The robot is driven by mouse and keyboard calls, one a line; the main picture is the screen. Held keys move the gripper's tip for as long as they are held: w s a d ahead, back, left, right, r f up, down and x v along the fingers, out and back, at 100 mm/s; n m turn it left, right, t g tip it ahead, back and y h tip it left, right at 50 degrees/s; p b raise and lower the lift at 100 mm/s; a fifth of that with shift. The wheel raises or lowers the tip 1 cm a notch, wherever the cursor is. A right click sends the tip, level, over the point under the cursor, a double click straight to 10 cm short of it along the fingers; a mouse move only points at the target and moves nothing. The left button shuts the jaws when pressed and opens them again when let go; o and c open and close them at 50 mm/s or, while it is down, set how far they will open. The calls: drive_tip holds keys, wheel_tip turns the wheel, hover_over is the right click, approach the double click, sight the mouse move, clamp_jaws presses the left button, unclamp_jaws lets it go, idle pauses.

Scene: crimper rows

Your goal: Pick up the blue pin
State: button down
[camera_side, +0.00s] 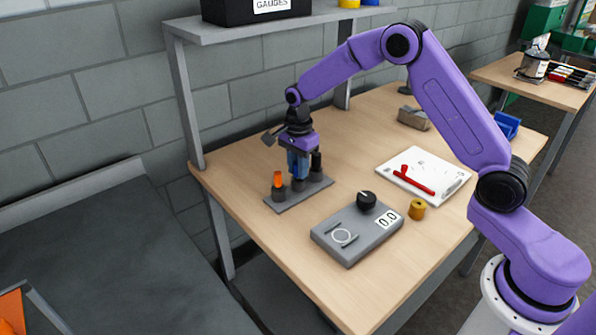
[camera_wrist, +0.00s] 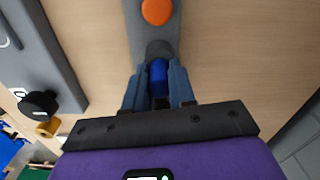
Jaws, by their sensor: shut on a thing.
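The blue pin (camera_wrist: 159,77) is between the fingers of my gripper (camera_wrist: 159,88) in the wrist view, in the middle of a row on a grey base plate. In the side view my gripper (camera_side: 298,165) points down over the plate (camera_side: 288,201), with its fingers closed around the pin. The fingers hide most of the pin there, and I cannot tell whether its lower end is still in its holder. An orange pin (camera_side: 278,180) stands upright in a holder on the near side; its round top (camera_wrist: 157,11) shows in the wrist view.
A dark post (camera_side: 316,163) stands on the plate just right of my gripper. A grey gauge box (camera_side: 350,240) with a black knob, a brass cylinder (camera_side: 417,209) and a white sheet (camera_side: 405,165) with a red tool lie to the right. The front left table edge is close.

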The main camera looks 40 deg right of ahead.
drive_tip(key=shift+r, duration=0.1)
drive_tip(key=shift+r, duration=0.5)
wheel_tip(320, 180, up, 2)
drive_tip(key=shift+r, duration=0.1)
drive_tip(key=s+d+r, duration=0.1)
drive_tip(key=s+r, duration=1.3)
drive_tip(key=shift+d+r, duration=0.15)
drive_tip(key=shift+r, duration=0.15)
idle(0.3)
idle(0.3)
